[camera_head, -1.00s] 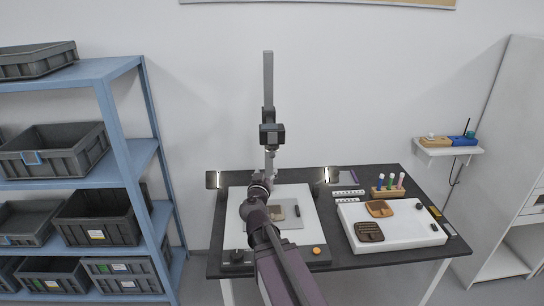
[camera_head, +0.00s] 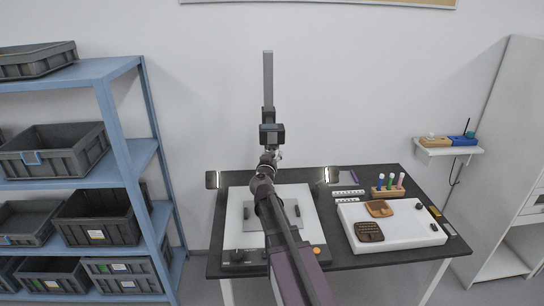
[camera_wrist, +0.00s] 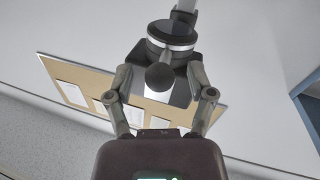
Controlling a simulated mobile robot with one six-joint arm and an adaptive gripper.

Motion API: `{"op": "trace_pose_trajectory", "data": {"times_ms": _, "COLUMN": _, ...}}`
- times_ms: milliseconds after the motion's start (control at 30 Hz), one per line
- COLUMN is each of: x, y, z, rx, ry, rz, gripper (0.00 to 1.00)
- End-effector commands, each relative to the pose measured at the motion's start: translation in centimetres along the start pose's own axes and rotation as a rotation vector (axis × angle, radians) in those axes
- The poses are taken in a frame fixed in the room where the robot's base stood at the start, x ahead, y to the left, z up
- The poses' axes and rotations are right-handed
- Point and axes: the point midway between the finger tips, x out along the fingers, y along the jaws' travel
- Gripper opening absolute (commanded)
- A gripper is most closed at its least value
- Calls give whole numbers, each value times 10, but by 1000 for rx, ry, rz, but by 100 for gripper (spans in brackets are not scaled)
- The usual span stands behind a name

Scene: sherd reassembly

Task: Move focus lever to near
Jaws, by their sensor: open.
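A dark round knob (camera_wrist: 159,76), apparently the focus lever's end, shows in the wrist view below a dark cylinder with a silver ring (camera_wrist: 172,42). My gripper (camera_wrist: 160,70) is open, with one finger on each side of the knob. I cannot tell whether either finger touches it. In the head view the black camera unit (camera_head: 272,134) hangs on a grey upright column (camera_head: 268,78) over the copy stand. My gripper (camera_head: 268,158) is just under this unit, and my arm hides most of the lever area. The lever's near or far marks are not visible.
The stand's white base (camera_head: 235,208) lies on the dark table (camera_head: 345,262), with a lamp on either side (camera_head: 212,180) (camera_head: 333,175).

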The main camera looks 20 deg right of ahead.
Motion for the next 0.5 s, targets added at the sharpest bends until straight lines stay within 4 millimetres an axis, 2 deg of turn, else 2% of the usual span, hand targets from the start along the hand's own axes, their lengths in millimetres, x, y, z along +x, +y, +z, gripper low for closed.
{"op": "trace_pose_trajectory", "data": {"times_ms": 300, "x": 1, "y": 0, "z": 0, "rx": 0, "ry": 0, "rz": 0, "gripper": 70}}
{"op": "trace_pose_trajectory", "data": {"times_ms": 500, "x": 1, "y": 0, "z": 0, "rx": 0, "ry": 0, "rz": 1, "gripper": 11}}
